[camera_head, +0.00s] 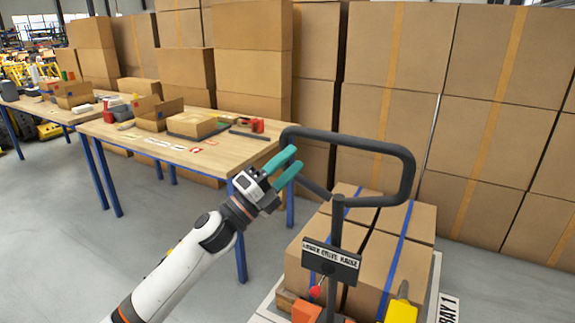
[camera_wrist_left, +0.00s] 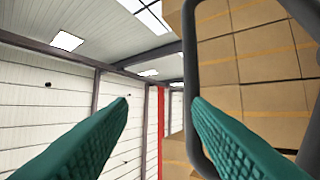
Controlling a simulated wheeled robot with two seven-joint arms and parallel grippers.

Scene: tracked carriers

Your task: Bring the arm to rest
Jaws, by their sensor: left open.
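My left gripper (camera_head: 287,166) has teal fingers and is open and empty. In the head view it is raised in front of the work table's right end, just left of the dark loop handle (camera_head: 405,190) of a pallet truck. I cannot tell whether it touches the handle. In the left wrist view my two teal fingers (camera_wrist_left: 160,115) stand wide apart with nothing between them, and the handle loop (camera_wrist_left: 190,75) shows behind the right finger. My white left arm reaches in from the bottom left. My right gripper does not show.
The pallet truck carries strapped cartons (camera_head: 405,260) and a sign plate (camera_head: 331,258). A wooden table (camera_head: 215,160) with blue legs holds boxes, a scale-like dark pad and red tools. Tall carton stacks (camera_head: 480,120) wall the back. Grey floor (camera_head: 60,240) is clear at left.

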